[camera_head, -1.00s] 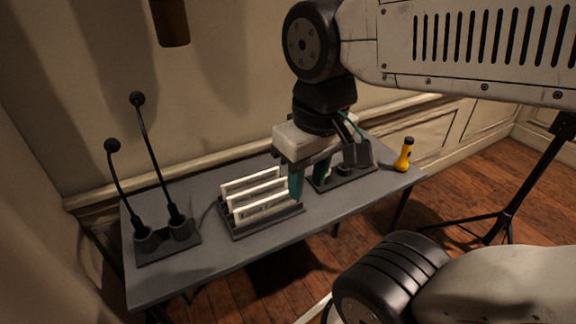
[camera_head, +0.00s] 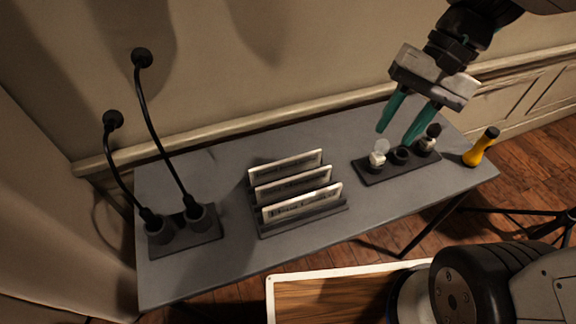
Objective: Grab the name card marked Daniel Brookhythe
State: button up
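Several white name cards stand upright in a dark slotted rack on the grey desk: a back card (camera_head: 284,167), a middle card (camera_head: 292,184) and a front card (camera_head: 302,203). Each has dark printed lettering, too small and blurred to read, so I cannot tell which is marked Daniel Brookhythe. The rack (camera_head: 310,220) shows below the front card. My gripper (camera_head: 397,132), with two green fingers, is open and empty. It is above the desk, to the right of the cards and over the small black holder.
On the grey desk (camera_head: 240,262), two gooseneck microphones (camera_head: 175,225) stand at the left. A black holder (camera_head: 377,175) with small items sits at the right, beside a yellow-and-black flashlight (camera_head: 481,148). A wood-topped, white-edged surface (camera_head: 330,296) lies in front. The desk's front strip is clear.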

aim_at(304, 158)
jog(key=w+a+f+m+g+y, duration=0.1)
jog(key=w+a+f+m+y, duration=0.2)
jog(key=w+f+m+y, duration=0.25)
jog(key=w+a+f+m+y, duration=0.3)
jog(key=w+f+m, duration=0.2)
jog(key=w+f, duration=0.3)
jog(key=f, duration=0.2)
jog(key=w+f, duration=0.1)
jog(key=f, duration=0.4)
jog(key=shift+w+f, duration=0.25)
jog(key=shift+w, duration=0.05)
jog(key=shift+s+a+f, duration=0.1)
jog(key=shift+s+a, duration=0.05)
jog(key=shift+a, duration=0.45)
jog(key=x, duration=0.6)
jog(key=shift+s+a, duration=0.1)
grip_shut()
